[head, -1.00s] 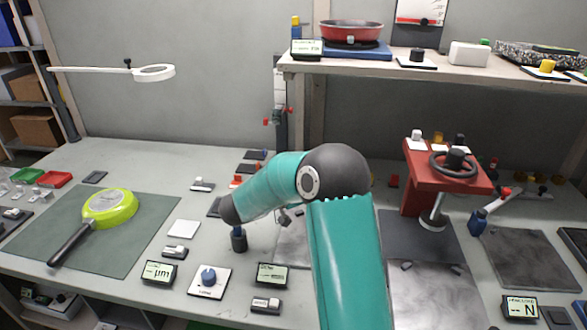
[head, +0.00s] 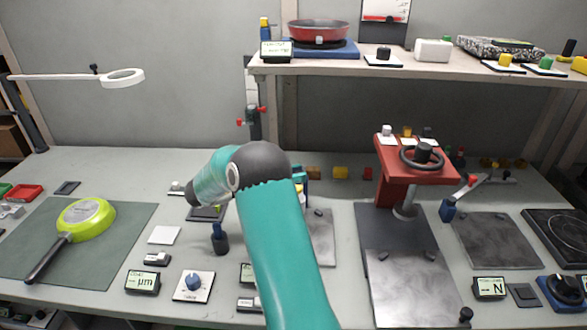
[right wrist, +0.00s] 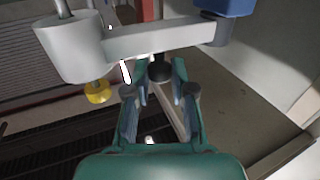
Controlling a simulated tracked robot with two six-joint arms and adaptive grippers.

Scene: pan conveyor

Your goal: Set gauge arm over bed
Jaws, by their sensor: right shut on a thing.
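In the right wrist view, a light grey bar, which looks like the gauge arm (right wrist: 155,40), runs from a round grey hub (right wrist: 72,45) with a yellow tip (right wrist: 97,93) to a blue block (right wrist: 222,8). A black knob (right wrist: 159,70) shows by the bar. My right gripper (right wrist: 160,92) is shut on this knob, one finger at each side. In the head view my own arm hides most of the gauge; a bit of teal and blue (head: 299,180) shows behind the elbow. A grey metal plate (head: 321,240), perhaps the bed, lies right of my arm, partly covered. My left gripper is out of view.
A red press (head: 415,165) with a handwheel stands to the right, by dark plates. A green pan (head: 85,218) lies on a mat at left. Small displays and a blue dial (head: 194,281) line the front. A shelf (head: 400,72) spans the back.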

